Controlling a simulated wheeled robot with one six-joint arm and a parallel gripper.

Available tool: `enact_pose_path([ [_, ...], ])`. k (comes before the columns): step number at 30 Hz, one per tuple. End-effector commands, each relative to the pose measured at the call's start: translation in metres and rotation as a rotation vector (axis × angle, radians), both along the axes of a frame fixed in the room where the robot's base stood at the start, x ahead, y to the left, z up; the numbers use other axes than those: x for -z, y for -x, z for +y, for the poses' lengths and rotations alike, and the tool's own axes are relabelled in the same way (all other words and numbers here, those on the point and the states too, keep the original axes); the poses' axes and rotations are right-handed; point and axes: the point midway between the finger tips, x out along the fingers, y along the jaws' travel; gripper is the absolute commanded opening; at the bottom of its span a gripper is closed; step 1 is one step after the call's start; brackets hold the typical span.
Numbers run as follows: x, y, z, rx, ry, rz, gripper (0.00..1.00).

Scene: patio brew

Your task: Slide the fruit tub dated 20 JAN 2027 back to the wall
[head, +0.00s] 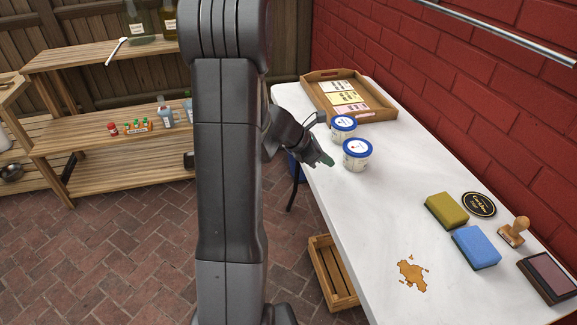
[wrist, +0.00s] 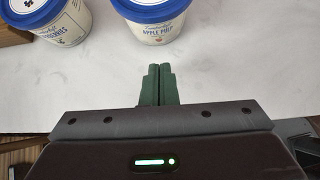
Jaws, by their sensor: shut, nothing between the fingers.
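Two white tubs with blue lids stand on the white table. The nearer tub (head: 357,155) reads "APPLE PULP" in the wrist view (wrist: 157,31). The other tub (head: 343,127) stands behind it, and its label, partly cut off, ends in "BERRIES" in the wrist view (wrist: 70,29). No date is readable on either tub. My gripper (head: 327,160) is low over the table's left edge, left of the apple pulp tub. In the wrist view its green fingers (wrist: 158,84) are together and empty, pointing at the apple pulp tub with a gap between. The red brick wall (head: 465,90) runs along the table's far side.
A wooden tray (head: 313,92) with cards stands at the table's back end. A yellow-green sponge (head: 446,210), a blue sponge (head: 476,247), a round black sign (head: 479,203), a stamp (head: 514,231), an ink pad (head: 550,277) and a brown spill (head: 411,275) are nearer. The table between tubs and wall looks clear.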

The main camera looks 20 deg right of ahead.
Motion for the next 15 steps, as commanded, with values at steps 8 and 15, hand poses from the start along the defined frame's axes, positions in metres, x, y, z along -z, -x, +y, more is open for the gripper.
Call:
enact_pose_path([
  [8, 0.0, 0.003, -0.021, 0.0, -0.001, 0.001, 0.0],
  [15, 0.0, 0.003, -0.021, 0.0, -0.001, 0.001, 0.0],
])
